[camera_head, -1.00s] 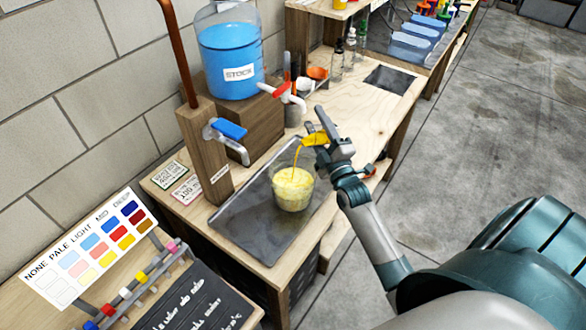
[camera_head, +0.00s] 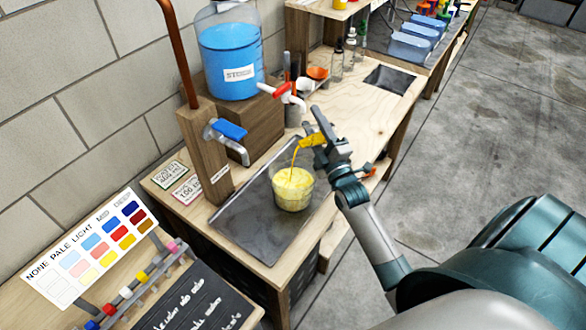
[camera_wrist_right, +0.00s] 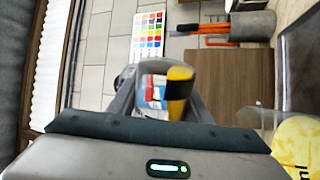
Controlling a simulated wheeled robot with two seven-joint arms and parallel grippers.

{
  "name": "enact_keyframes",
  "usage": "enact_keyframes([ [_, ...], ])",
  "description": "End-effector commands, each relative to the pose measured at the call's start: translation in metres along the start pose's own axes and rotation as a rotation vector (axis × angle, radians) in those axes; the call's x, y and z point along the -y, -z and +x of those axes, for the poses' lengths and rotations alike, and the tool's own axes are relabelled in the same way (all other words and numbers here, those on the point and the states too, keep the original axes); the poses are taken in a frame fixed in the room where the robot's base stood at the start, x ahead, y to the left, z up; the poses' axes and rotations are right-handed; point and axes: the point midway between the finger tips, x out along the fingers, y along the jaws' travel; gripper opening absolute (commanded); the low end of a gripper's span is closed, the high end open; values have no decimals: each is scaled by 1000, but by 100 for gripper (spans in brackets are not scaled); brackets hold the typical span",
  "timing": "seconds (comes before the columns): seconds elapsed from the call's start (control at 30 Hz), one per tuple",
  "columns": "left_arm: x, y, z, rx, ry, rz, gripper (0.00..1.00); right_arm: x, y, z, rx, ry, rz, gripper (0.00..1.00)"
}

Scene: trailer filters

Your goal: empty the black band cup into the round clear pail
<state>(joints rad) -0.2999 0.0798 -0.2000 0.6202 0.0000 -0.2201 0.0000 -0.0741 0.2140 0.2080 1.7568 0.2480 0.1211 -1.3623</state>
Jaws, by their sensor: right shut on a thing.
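The black band cup (camera_head: 308,141) is shut in my right gripper (camera_head: 326,130) and tipped over to the left, above the pail. A thin yellow stream falls from its lip. The round clear pail (camera_head: 293,189) stands upright on the dark tray and holds yellow liquid that the stream runs into. In the right wrist view the cup (camera_wrist_right: 166,88) shows between my fingers (camera_wrist_right: 160,95), with yellow liquid and a black band on it. Part of the pail (camera_wrist_right: 298,145) shows at the right edge. My left gripper is not in view.
The dark tray (camera_head: 250,222) lies on the wooden bench. A wooden post with a blue-handled tap (camera_head: 228,130) stands left of the pail. A blue stock jug (camera_head: 231,60) sits on a block behind, with a red-handled tap (camera_head: 280,91). Bottles (camera_head: 345,50) stand farther back.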

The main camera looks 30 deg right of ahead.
Motion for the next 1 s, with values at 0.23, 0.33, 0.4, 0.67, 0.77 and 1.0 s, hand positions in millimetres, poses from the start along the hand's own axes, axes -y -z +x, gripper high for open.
enact_keyframes([
  [0.23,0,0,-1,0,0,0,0,-1,3,0,-5,-1,-17,18],
  [0.33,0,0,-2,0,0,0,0,-1,4,0,-7,-1,-24,18],
  [0.4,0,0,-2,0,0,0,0,-1,5,0,-9,-1,-29,18],
  [0.67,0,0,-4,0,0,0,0,-2,8,1,-14,-2,-47,18],
  [0.77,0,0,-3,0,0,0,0,-1,8,0,-16,-2,-55,18],
  [1.0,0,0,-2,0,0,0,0,0,8,0,-21,-2,-72,18],
])
